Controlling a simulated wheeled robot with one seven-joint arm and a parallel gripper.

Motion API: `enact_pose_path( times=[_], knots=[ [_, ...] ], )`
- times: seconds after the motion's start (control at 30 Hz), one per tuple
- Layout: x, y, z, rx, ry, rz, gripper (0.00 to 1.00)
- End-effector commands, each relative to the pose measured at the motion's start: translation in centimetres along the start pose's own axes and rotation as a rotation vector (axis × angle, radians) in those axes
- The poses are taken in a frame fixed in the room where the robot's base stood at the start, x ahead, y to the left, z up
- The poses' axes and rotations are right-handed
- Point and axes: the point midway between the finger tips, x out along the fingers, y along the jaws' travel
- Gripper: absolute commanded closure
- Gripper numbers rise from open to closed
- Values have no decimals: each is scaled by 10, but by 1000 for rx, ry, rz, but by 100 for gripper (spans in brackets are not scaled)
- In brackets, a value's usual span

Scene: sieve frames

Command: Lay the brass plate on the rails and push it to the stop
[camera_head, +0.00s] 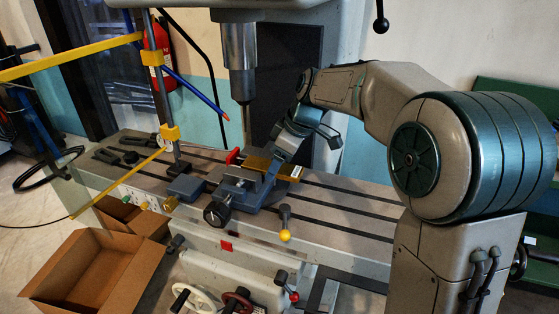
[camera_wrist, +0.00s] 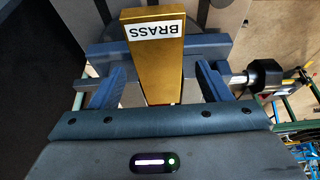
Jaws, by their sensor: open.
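The brass plate (camera_head: 257,162) lies at the vise (camera_head: 240,186) on the machine table, with its labelled end to the right. In the wrist view, the plate (camera_wrist: 160,62) shows a white BRASS label and runs down between my fingers. My gripper (camera_head: 279,160) is over the plate; its open fingers (camera_wrist: 160,85) stand on either side, with gaps visible. A red block (camera_head: 232,156), possibly the stop, is just left of the plate. The rails are hard to make out, and I cannot tell whether the plate rests fully on them.
The machine spindle (camera_head: 239,60) hangs above and left of my gripper. A post with yellow clamps (camera_head: 171,133) stands on the table's left. A yellow-knobbed handle (camera_head: 285,236) sticks out in front. The slotted table (camera_head: 345,205) is clear right of the vise. An open cardboard box (camera_head: 95,275) is front left.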

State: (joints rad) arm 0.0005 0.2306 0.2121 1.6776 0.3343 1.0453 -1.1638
Motion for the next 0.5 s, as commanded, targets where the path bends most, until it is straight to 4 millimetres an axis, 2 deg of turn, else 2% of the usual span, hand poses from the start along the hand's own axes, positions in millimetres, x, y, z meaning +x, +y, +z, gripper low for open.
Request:
enact_pose_path(
  times=[0.17,0.5],
  knots=[
    [-29,1,-1,0,3,8,29],
    [-105,1,-1,0,4,8,29]
  ],
)
